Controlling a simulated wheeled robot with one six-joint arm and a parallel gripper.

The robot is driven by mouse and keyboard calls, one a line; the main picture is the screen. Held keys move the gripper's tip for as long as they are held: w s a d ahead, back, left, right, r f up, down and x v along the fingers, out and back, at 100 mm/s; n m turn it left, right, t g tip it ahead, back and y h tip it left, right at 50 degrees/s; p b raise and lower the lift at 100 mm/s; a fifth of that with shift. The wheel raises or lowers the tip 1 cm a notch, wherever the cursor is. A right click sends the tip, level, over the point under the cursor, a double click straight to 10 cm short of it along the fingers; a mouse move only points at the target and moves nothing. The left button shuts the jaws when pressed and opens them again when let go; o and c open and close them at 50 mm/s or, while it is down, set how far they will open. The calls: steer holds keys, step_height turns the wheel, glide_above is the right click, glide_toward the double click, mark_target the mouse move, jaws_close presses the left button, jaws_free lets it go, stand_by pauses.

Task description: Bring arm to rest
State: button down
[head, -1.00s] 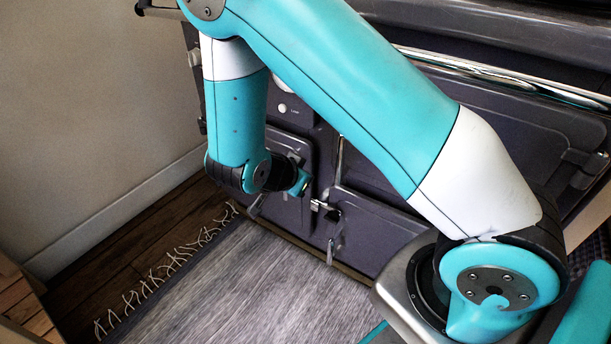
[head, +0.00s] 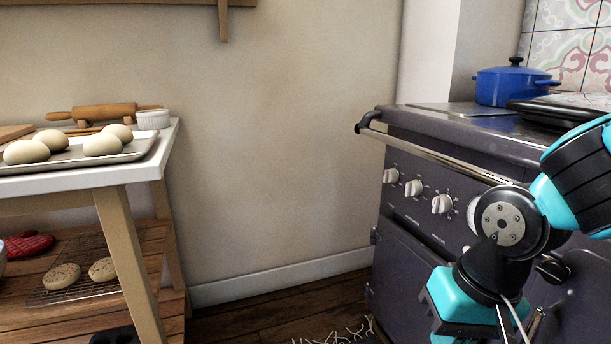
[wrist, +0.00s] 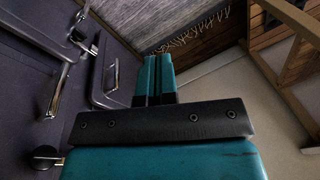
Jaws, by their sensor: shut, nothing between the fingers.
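My gripper (wrist: 158,72) shows in the wrist view with its two teal fingers together and nothing between them. It points down toward the floor, apart from the dark range cooker (wrist: 50,90) on the left of that view. In the head view my arm comes in from the right edge and bends downward in front of the cooker (head: 400,240). The fingertips are not in the head view.
A worktable (head: 130,172) stands on the left with a tray of dough balls (head: 75,158). A blue pot (head: 512,84) sits on the cooker, whose front rail (head: 440,155) is close to my arm. Open floor lies between table and cooker.

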steer(key=s+a+r+n+y, duration=0.2)
steer(key=s+r+n, duration=0.4)
steer(key=s+n, duration=0.1)
step_height(320, 180, up, 33)
steer(key=p, duration=3.3)
steer(key=shift+s+a+r+g+p, duration=0.15)
steer(key=shift+s+a+g+p, duration=0.1)
steer(key=shift+g+p, duration=0.15)
